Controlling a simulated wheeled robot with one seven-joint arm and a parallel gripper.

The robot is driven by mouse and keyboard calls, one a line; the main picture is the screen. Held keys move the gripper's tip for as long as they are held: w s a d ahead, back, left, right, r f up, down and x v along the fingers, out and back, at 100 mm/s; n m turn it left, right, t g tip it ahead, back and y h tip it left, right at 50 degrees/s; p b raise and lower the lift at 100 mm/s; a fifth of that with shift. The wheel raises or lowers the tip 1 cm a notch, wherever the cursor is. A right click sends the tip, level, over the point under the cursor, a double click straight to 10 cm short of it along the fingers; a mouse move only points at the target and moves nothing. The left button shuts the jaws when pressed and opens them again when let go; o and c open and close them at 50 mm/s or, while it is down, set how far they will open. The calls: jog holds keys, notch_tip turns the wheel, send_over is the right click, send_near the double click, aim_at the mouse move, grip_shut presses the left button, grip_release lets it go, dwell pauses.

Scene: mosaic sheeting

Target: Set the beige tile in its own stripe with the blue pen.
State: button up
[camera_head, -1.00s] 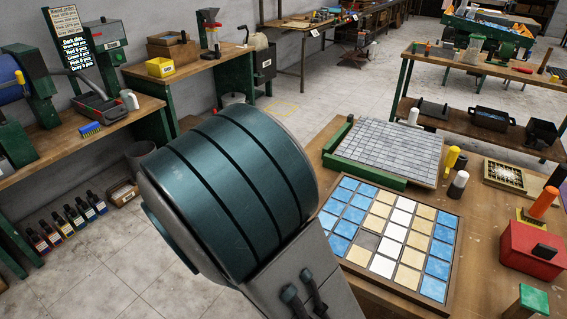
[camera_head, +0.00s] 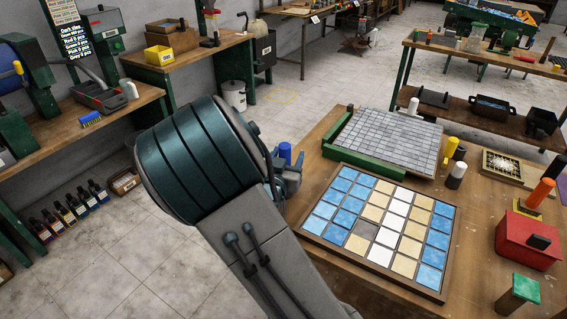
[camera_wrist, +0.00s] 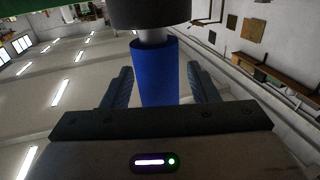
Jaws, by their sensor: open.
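My gripper (camera_head: 287,168) shows partly past my arm in the head view, left of the tile panel. A blue pen (camera_head: 285,152) stands up at it. In the wrist view the pen (camera_wrist: 158,72) lies between the two open fingers, with gaps on both sides; a dark round part crosses its upper end. The tile panel (camera_head: 375,274) has blue, beige and white stripes in a wooden frame. I cannot make out a loose beige tile; my arm hides part of the bench.
A gridded grey sheet (camera_head: 390,140) with a green rail (camera_head: 362,169) lies behind the panel. Yellow (camera_head: 450,148) and white (camera_head: 457,173) pens stand right of it. A red box (camera_head: 527,243) and a green-topped block (camera_head: 524,288) sit at the right.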

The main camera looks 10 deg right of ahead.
jog(key=c, duration=1.1)
jog(key=shift+r, duration=0.15)
notch_tip(320, 180, up, 16)
jog(key=p, duration=0.7)
jog(key=shift+f, duration=0.2)
